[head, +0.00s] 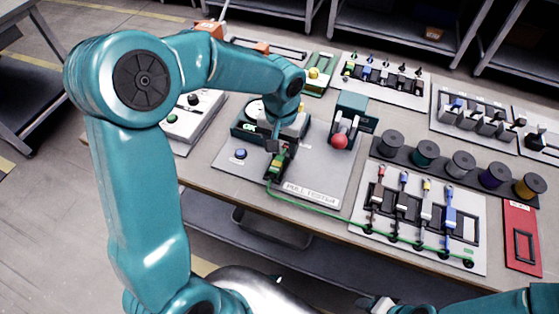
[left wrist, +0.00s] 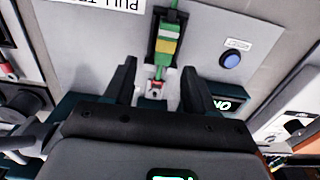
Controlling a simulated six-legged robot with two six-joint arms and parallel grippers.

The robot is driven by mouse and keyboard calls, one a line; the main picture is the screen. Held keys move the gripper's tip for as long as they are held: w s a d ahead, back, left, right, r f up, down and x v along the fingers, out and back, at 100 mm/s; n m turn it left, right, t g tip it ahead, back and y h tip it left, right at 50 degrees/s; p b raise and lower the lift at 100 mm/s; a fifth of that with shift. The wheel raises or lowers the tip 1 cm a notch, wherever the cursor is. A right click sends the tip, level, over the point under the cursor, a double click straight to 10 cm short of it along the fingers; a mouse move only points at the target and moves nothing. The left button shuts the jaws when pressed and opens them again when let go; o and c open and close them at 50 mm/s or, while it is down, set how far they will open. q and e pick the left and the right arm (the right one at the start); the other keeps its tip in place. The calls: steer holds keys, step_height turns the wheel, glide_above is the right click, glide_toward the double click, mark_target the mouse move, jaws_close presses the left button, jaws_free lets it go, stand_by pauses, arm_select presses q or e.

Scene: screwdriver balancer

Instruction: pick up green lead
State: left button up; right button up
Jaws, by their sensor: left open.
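The green lead (head: 355,226) runs from the pull tester's front over the table to a board at the right, where its far end (head: 468,263) sits at the board's front corner. Its near end, a green and yellow connector (head: 278,164), lies in a dark holder on the grey tester plate. My left gripper (head: 272,149) is just above that end. In the left wrist view the left gripper (left wrist: 160,77) is open, its fingers apart on either side of the line of the connector (left wrist: 166,45), not closed on it. My right gripper (head: 376,303) shows only partly at the bottom edge.
A red ball-ended lever (head: 339,140) stands right of the tester, and a blue button (head: 240,153) is at its left. Several spools (head: 425,152) and a board of coloured leads (head: 480,225) fill the right side. A red tray (head: 522,238) lies at the far right.

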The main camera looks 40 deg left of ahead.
mark_target(279, 159)
arm_select(q)
steer(key=f, duration=0.4)
steer(key=shift+s+a+f, duration=0.1)
steer(key=shift+s+a, duration=0.05)
steer(key=shift+a, duration=0.15)
steer(key=shift+f, duration=0.45)
jaws_close()
steer(key=shift+r, duration=0.15)
